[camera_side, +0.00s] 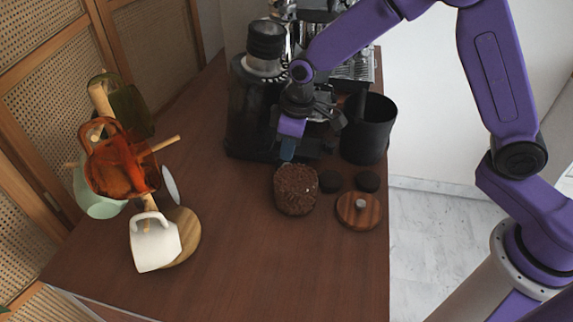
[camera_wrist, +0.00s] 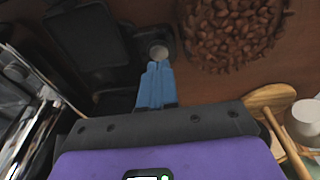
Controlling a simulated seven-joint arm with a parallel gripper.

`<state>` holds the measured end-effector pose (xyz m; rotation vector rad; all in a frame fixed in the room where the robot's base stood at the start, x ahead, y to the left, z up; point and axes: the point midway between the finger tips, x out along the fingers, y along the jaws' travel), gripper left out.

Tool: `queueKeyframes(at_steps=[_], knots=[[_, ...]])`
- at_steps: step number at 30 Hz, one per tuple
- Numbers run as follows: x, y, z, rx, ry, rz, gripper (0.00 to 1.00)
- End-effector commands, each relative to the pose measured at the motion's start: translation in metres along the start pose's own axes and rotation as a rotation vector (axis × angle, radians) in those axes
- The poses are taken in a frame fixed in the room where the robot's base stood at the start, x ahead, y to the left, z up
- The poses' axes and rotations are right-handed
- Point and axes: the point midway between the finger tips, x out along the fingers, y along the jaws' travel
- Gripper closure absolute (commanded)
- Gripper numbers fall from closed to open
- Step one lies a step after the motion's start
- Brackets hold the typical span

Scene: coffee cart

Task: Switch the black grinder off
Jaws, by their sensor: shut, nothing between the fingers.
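The black grinder (camera_side: 247,118) stands at the back of the brown counter, with a ribbed dark top. In the wrist view, a black body (camera_wrist: 88,45), apparently the grinder, fills the upper left. A small round silver button-like disc (camera_wrist: 159,51) sits on a black part beside it. My gripper (camera_side: 288,150) is shut and empty, pointing down in front of the grinder. In the wrist view its blue fingertips (camera_wrist: 158,66) are together just below the disc and seem very close to it. I cannot tell whether they touch it. The switch's on or off state is not readable.
A container of coffee beans (camera_side: 296,190) stands right by my fingertips. Two small dark discs, a wooden lid (camera_side: 359,210) and a black bin (camera_side: 368,130) are to its right. A mug tree with several cups (camera_side: 155,243) is at left. The front counter (camera_side: 260,270) is clear.

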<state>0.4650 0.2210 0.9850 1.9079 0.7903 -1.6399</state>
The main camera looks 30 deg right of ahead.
Motion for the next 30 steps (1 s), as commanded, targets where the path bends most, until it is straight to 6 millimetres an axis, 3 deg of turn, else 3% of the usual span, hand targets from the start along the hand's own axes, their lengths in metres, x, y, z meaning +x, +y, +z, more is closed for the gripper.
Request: queueKeyframes(at_steps=[15, 30], knots=[[-0.028, 0.000, -0.004, 0.000, 0.000, 0.000, 1.00], [-0.030, -0.001, -0.003, -0.002, -0.001, -0.001, 1.00]])
